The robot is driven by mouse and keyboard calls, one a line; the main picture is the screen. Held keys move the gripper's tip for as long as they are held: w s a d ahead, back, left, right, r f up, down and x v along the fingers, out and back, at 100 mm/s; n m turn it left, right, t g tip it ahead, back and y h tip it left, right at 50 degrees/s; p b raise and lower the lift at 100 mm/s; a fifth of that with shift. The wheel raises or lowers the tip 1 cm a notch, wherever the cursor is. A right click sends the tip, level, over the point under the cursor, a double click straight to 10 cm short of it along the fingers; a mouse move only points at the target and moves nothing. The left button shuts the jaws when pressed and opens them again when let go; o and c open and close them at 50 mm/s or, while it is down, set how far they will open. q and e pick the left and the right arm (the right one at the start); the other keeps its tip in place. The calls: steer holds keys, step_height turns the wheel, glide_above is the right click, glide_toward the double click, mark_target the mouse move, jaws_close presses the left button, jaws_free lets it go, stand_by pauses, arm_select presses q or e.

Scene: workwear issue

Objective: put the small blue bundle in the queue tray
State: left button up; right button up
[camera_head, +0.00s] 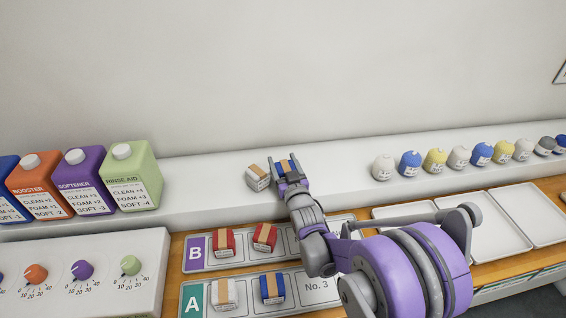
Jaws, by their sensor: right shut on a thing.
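My right gripper (289,176) is shut on a small blue bundle (284,166) with a tan band, at the white back ledge. The fingers partly cover the bundle, and I cannot tell whether it touches the ledge. A white bundle (257,178) with a tan band sits just left of it on the ledge. Another blue bundle (272,288) lies in the tray marked A (193,300), beside a white one (224,294). The tray marked B (195,253) holds two red bundles (224,242). No readable label says queue. My left gripper is out of view.
Coloured jugs (131,176) stand at the left above a dial panel (80,275). My right arm covers the right parts of trays A and B.

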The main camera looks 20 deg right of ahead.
steer(key=shift+f, duration=0.1)
steer(key=shift+f, duration=0.15)
steer(key=o, duration=1.4)
steer(key=s+a+r+b, duration=0.15)
steer(key=s+b, duration=0.35)
steer(key=s, duration=0.8)
steer(key=w, duration=0.4)
steer(key=shift+w+d+f, duration=0.15)
steer(key=shift+w+d, duration=0.05)
steer(key=shift+w, duration=0.15)
steer(key=shift+w+d+f, duration=0.15)
steer(key=shift+w+d, duration=0.05)
steer(key=shift+w, duration=1.2)
steer(key=shift+w+d+f, duration=0.15)
steer(key=shift+w, duration=1.2)
